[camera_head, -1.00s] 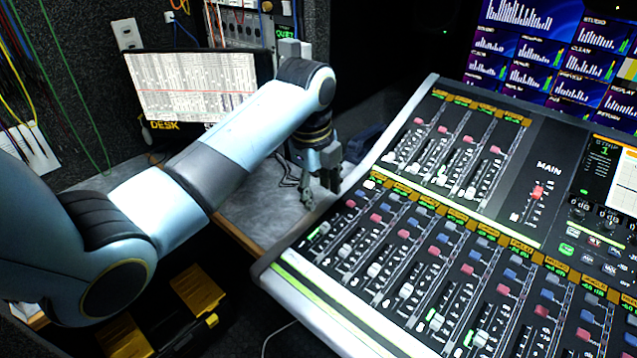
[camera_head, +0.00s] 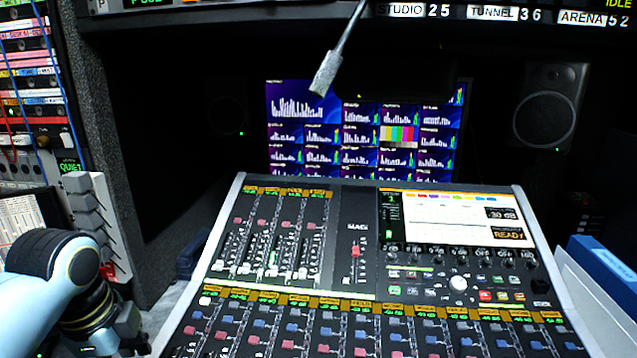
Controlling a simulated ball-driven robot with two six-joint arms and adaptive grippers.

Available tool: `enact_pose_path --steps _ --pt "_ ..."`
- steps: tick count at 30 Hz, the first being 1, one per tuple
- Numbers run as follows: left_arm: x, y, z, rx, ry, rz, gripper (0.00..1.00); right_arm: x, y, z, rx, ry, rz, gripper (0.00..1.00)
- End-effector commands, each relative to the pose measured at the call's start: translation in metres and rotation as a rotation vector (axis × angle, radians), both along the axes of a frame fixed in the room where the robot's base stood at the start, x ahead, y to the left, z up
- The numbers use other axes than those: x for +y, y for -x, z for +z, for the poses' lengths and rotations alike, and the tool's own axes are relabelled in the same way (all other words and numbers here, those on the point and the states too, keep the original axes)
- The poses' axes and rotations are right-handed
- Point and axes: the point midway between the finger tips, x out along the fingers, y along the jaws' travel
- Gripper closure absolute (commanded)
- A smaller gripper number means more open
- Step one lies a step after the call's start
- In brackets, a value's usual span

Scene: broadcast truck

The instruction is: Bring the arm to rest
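My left arm comes in from the left edge, and its gripper (camera_head: 130,335) shows only in part at the lower left, beside the left edge of the mixing console (camera_head: 203,252). The fingers are dark and small in this view, so I cannot tell whether they are open or shut. I see nothing clearly held in them. My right gripper is out of view.
A microphone (camera_head: 327,73) hangs above the console in front of a monitor wall (camera_head: 300,132). A speaker (camera_head: 548,110) stands at the right. A blue binder (camera_head: 603,268) lies right of the console. A patch rack (camera_head: 28,85) is at the left.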

Motion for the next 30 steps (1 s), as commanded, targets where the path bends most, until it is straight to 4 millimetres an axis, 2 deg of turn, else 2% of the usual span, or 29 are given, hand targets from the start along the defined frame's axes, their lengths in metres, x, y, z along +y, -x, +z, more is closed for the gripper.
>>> enact_pose_path --steps 1,3,6,12,21,22,24,30 --pt "-0.005 0.028 -0.004 -0.013 0.015 0.122 0.54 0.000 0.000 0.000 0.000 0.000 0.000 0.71" --pt "-0.009 0.057 -0.002 -0.042 0.041 0.302 0.54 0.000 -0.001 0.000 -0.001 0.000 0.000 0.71" --pt "-0.014 0.088 0.003 -0.075 0.077 0.505 0.54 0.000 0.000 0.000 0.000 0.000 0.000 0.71" --pt "-0.020 0.135 0.019 -0.124 0.144 0.804 0.54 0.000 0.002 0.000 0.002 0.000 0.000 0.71" --pt "-0.025 0.188 0.050 -0.179 0.243 1.164 0.54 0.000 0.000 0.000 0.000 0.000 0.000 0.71" --pt "-0.025 0.189 0.047 -0.180 0.248 1.186 0.54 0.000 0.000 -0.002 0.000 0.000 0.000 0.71" --pt "-0.023 0.182 0.020 -0.171 0.239 1.183 0.54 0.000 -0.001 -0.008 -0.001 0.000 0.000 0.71" --pt "-0.018 0.174 -0.044 -0.154 0.226 1.189 0.54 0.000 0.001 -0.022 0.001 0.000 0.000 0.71"
